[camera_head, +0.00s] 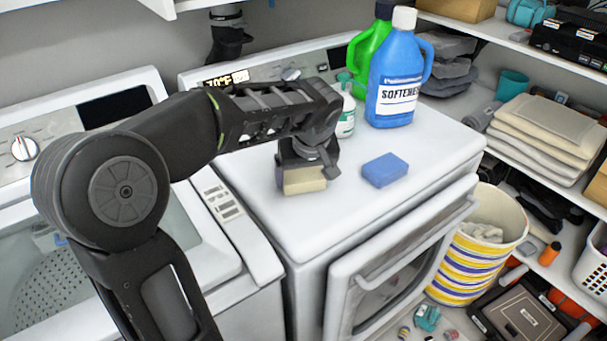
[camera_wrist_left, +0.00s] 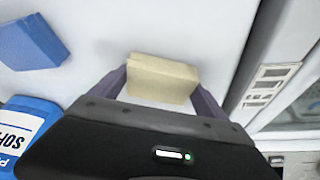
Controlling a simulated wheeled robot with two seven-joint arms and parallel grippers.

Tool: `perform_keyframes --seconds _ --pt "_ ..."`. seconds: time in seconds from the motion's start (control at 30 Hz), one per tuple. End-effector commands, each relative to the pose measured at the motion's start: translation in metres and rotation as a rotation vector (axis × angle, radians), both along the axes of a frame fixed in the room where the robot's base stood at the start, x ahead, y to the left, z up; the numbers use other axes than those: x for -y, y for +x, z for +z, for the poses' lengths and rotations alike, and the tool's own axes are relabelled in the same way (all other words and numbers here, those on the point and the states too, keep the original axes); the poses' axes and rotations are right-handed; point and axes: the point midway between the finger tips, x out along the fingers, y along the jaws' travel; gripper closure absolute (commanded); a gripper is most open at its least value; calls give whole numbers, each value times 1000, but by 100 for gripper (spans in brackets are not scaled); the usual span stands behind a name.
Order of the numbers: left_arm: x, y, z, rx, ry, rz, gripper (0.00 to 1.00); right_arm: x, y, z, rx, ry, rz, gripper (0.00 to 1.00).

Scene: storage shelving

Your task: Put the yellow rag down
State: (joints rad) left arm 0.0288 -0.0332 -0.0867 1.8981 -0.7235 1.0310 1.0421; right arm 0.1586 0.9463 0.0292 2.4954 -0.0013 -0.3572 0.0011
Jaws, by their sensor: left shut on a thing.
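The yellow rag (camera_head: 304,181) is a pale yellow block-like piece at the front left of the white dryer top (camera_head: 330,225). My left gripper (camera_head: 303,168) points down and is shut on it. In the left wrist view the rag (camera_wrist_left: 161,80) sits between the two fingers (camera_wrist_left: 162,92). The rag is at or very close to the dryer top; I cannot tell whether it touches. The gripper hides its upper part in the head view. My right gripper is not in view.
A blue sponge-like block (camera_head: 385,170) lies to the right of the rag. A blue softener bottle (camera_head: 396,75), a green bottle (camera_head: 368,50) and a small white bottle (camera_head: 346,112) stand behind. The dryer top's front middle is clear. A washer (camera_head: 250,262) is at left, shelves at right.

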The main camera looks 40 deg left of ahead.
Motion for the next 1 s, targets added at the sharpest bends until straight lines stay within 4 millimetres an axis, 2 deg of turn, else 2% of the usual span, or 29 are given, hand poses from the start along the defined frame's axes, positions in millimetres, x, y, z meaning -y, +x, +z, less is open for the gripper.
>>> perform_keyframes --seconds 0.13,0.17,0.33,0.73,0.87,1.0 --pt "0 0 -4 0 0 0 47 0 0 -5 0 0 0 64" --pt "0 0 -4 0 0 0 14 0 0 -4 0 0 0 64" --pt "0 0 -3 0 0 0 0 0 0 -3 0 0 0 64" --pt "1 0 5 1 0 0 0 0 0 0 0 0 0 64" --pt "7 -4 20 2 1 -2 0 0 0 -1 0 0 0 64" --pt "15 -11 46 5 0 -2 0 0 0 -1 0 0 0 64"
